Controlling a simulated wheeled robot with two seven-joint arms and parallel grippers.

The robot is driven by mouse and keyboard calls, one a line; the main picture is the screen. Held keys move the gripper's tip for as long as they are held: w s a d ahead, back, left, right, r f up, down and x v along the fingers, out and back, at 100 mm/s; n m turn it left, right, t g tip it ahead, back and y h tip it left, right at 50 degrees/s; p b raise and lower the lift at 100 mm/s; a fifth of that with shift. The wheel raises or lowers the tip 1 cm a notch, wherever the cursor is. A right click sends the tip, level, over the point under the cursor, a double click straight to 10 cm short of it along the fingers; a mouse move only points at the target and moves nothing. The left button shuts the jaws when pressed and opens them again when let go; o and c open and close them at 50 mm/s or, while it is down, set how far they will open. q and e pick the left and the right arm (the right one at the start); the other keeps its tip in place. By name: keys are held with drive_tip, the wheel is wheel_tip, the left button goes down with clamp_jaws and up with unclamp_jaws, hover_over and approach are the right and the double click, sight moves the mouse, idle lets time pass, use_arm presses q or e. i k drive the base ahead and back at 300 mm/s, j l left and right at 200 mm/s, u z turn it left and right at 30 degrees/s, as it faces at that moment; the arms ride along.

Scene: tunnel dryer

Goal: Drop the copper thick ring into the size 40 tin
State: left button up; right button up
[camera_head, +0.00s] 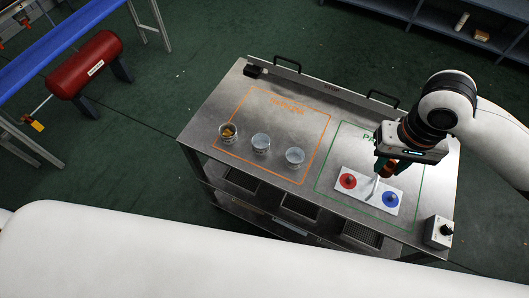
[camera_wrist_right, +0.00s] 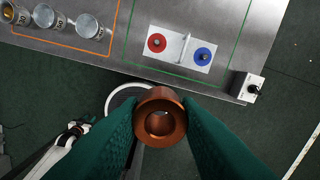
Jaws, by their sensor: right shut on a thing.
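My right gripper (camera_head: 388,170) is shut on the copper thick ring (camera_wrist_right: 160,116), held between its green fingers with the hole facing the wrist camera. In the head view the ring (camera_head: 389,170) shows small, over the right part of the table. Three tins stand in a row on the left part: a left tin (camera_head: 229,133) with something golden in it, a middle tin (camera_head: 261,143) and a right tin (camera_head: 295,157). They also show at the wrist view's upper left, the right tin (camera_wrist_right: 90,27) nearest. Their number labels are too small to read surely. My left gripper is out of view.
The metal table (camera_head: 222,107) has an orange outlined area around the tins and a green one on the right. A switch box (camera_head: 438,232) stands at the right corner.

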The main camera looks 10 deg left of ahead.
sight(302, 156)
drive_tip(key=u, duration=0.95)
drive_tip(key=k+l+u, duration=0.1)
drive_tip(key=l, duration=0.2)
drive_tip(key=k+l+u, duration=0.1)
drive_tip(key=l, duration=0.2)
drive_tip(key=k+l+u, duration=0.1)
drive_tip(key=k+l, duration=0.1)
drive_tip(key=l, duration=0.05)
